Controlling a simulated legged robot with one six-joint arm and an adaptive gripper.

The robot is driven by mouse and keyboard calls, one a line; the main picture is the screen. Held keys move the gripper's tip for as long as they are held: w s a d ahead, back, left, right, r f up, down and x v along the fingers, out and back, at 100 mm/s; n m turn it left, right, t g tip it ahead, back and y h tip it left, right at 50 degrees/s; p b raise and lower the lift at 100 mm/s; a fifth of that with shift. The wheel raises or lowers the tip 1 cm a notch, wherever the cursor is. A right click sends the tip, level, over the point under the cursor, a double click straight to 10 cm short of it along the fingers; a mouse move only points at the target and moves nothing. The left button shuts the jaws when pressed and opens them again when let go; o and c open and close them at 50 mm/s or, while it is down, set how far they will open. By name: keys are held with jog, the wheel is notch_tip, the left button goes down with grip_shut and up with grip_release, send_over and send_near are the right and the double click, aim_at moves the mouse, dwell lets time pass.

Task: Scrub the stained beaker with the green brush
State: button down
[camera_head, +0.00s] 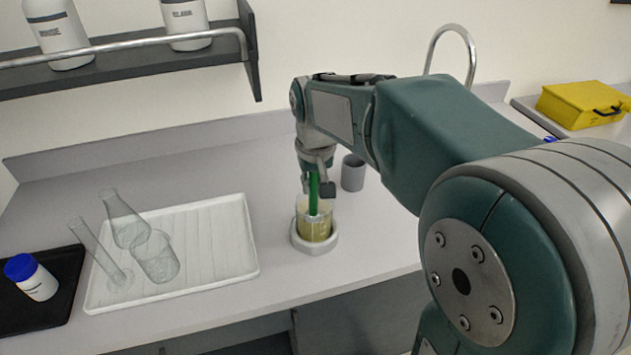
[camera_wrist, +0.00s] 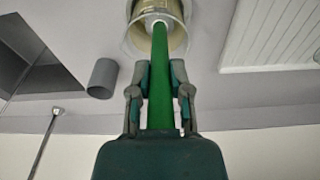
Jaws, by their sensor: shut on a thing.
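The green brush (camera_head: 313,192) is held upright in my gripper (camera_head: 318,186), which is shut on its handle. In the wrist view the green handle (camera_wrist: 160,80) runs between the two fingers of my gripper (camera_wrist: 160,75) toward the beaker. The stained beaker (camera_head: 314,228) is glass with a yellowish-brown film and stands in a pale round holder (camera_head: 300,243) on the bench. It also shows at the top of the wrist view (camera_wrist: 177,40). The brush's lower end is inside the beaker's mouth. I cannot tell whether it touches the wall or bottom.
A white drying tray (camera_head: 247,262) with clear glassware stands left of the beaker. A grey cup (camera_head: 353,173) stands close behind it to the right. A black tray (camera_head: 62,310) with a blue-capped bottle (camera_head: 36,281) is far left. A shelf (camera_head: 130,67) hangs above; a yellow case (camera_head: 580,105) is at right.

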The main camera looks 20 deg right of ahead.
jog(key=shift+s+a, duration=0.3)
jog(key=shift+a, duration=0.35)
jog(key=shift+r, duration=2)
jog(key=shift+f, duration=2)
jog(key=shift+d, duration=0.15)
